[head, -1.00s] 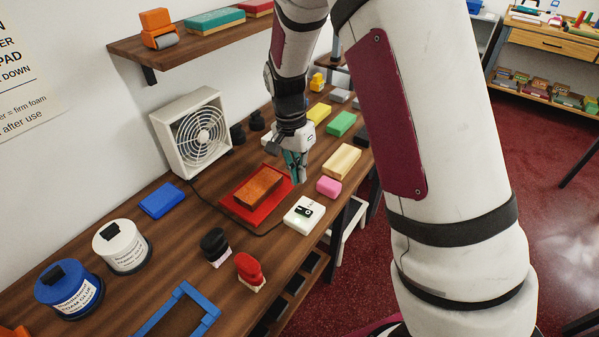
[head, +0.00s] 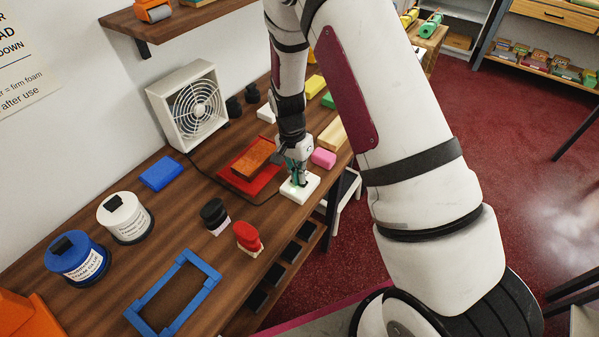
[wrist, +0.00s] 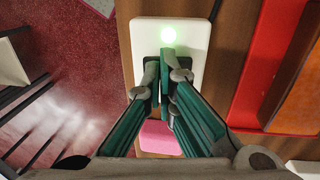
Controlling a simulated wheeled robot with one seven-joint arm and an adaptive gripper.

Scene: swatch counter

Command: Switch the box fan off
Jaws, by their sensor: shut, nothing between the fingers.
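The white box fan (head: 188,104) stands upright against the wall at the back of the counter. A dark cord runs from the fan's side across the counter towards a white switch box (head: 299,191) near the front edge. In the wrist view the switch box (wrist: 187,34) shows a lit green lamp (wrist: 168,35). My gripper (head: 298,180) is shut and empty, pointing down right over the switch box.
A red tray (head: 236,179) with an orange-brown block (head: 253,157) lies left of the box. A pink block (head: 323,157) is just behind it. Black (head: 213,214) and red (head: 247,236) stamps and a blue frame (head: 176,292) are nearer. The counter's front edge is close.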

